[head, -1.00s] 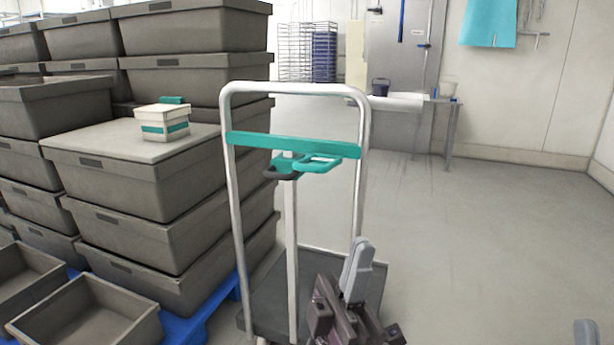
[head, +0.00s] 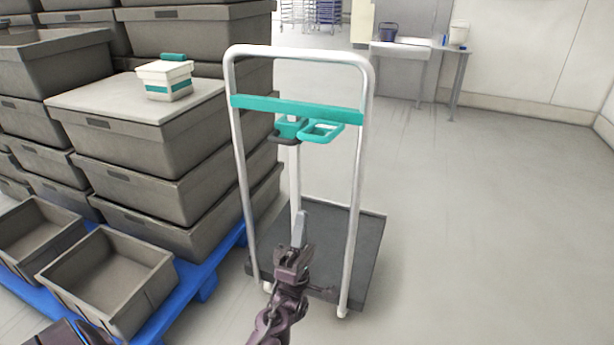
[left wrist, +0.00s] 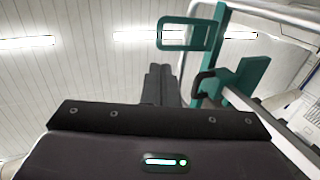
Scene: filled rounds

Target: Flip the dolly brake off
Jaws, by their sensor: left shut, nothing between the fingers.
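The dolly (head: 372,270) has a dark deck and a tall white tube handle frame. A teal crossbar (head: 295,108) spans the frame. At its middle are a teal block (head: 290,127), a flat teal loop (head: 321,132) and a small dark lever loop (head: 283,138); which is the brake is not marked. My left gripper (head: 301,228) is shut and empty, pointing up below these parts, apart from them. In the left wrist view, its closed fingers (left wrist: 161,84) point toward the teal loop (left wrist: 188,35), with the dark lever (left wrist: 205,84) to their right. My right gripper is not in view.
Stacked grey crates (head: 150,150) on a blue pallet (head: 205,275) stand close left of the dolly. A white and teal box (head: 165,82) sits on one lid. The floor (head: 480,230) to the right is clear. A table (head: 410,50) stands at the back.

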